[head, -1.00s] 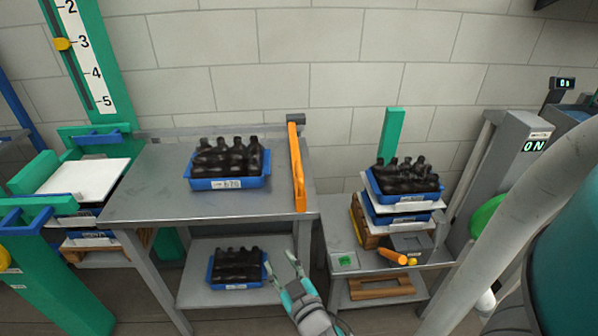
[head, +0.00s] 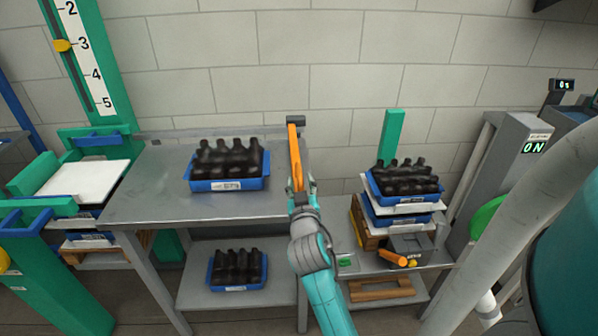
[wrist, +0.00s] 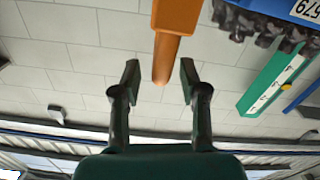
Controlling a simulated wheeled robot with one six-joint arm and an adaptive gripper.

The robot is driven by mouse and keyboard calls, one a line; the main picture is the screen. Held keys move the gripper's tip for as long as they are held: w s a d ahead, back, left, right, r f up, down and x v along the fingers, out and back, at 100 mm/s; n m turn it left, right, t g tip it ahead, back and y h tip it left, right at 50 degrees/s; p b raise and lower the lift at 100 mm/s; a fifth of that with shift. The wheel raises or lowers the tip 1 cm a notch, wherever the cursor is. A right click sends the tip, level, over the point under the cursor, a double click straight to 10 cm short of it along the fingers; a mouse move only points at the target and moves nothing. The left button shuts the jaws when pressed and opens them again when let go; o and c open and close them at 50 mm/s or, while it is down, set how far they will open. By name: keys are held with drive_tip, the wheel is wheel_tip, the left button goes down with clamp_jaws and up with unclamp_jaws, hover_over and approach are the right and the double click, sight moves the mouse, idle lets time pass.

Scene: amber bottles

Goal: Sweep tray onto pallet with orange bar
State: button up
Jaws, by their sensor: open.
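The orange bar (head: 296,150) stands at the right edge of the steel table, running from a dark mount at the back toward the front. My gripper (head: 301,188) is at the bar's near end; in the head view the arm hides that end. In the wrist view the bar's rounded end (wrist: 163,68) lies between the two open fingers (wrist: 160,80), and I see no contact. A blue tray (head: 228,184) of dark bottles sits on the table, left of the bar. The pallet (head: 372,232) to the right is wooden and carries stacked blue trays of bottles with white sheets between.
Another blue bottle tray (head: 238,286) sits on the lower shelf. A green post (head: 391,135) stands behind the pallet stack. A green lift frame (head: 92,60) with a number scale stands at left. The table (head: 150,195) is bare around its tray.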

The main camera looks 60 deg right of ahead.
sight(299, 169)
drive_tip(key=shift+x, duration=2.75)
drive_tip(key=shift+c, duration=0.2)
clamp_jaws()
